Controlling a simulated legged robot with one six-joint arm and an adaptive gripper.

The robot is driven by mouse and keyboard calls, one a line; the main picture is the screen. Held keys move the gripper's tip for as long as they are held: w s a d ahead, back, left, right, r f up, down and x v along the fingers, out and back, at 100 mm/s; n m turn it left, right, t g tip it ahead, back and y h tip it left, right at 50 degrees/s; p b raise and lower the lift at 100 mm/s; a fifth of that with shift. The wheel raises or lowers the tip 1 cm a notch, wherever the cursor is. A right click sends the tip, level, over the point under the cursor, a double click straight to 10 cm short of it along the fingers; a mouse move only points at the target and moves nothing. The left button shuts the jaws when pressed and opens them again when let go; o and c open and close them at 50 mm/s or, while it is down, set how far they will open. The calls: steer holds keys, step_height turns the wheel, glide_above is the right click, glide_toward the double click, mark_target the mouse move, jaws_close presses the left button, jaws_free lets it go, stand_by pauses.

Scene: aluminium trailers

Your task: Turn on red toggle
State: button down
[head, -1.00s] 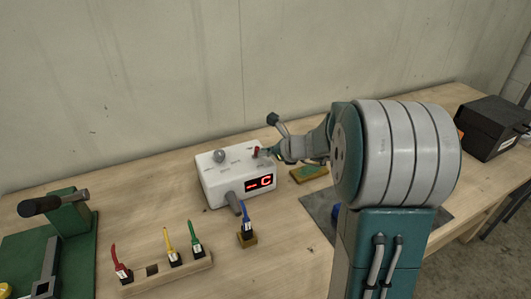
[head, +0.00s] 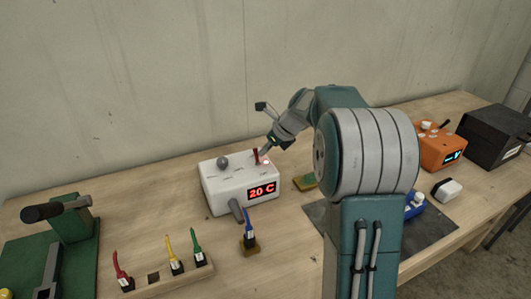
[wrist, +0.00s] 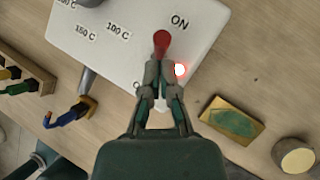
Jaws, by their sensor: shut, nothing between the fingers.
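The white control box (head: 222,184) stands on the bench, its red display (head: 262,192) reading "20 C". The red toggle (head: 256,156) is on its top at the back right; in the wrist view the toggle (wrist: 161,42) leans toward the "ON" label. A red light (wrist: 181,70) beside it glows. My gripper (wrist: 160,68) is shut and empty, its fingertips right at the near side of the toggle; I cannot tell whether they touch it. In the head view my gripper (head: 266,151) is just right of the toggle.
A grey ball knob (head: 223,162) and a grey lever (head: 236,208) are on the box. A holder (head: 190,274) with red, yellow and green plugs and a blue plug (head: 249,230) stand in front. A green-topped block (wrist: 232,122) lies right of the box. An orange device (head: 441,150) stands right.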

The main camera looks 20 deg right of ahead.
steer(key=shift+r, duration=0.2)
steer(key=shift+r, duration=0.7)
steer(key=shift+s, duration=0.1)
steer(key=shift+s+d+r, duration=0.15)
steer(key=shift+s+d, duration=0.05)
steer(key=shift+d, duration=0.05)
steer(key=shift+s+d+r, duration=0.25)
steer(key=shift+s+d, duration=0.15)
steer(key=shift+s, duration=0.15)
steer(key=shift+s+d+r, duration=0.25)
steer(key=shift+s+d, duration=0.1)
steer(key=shift+s, duration=0.2)
steer(key=w+v, duration=0.1)
steer(key=v, duration=0.9)
steer(key=shift+w+r, duration=0.2)
steer(key=shift+r, duration=0.05)
steer(key=shift+d, duration=0.15)
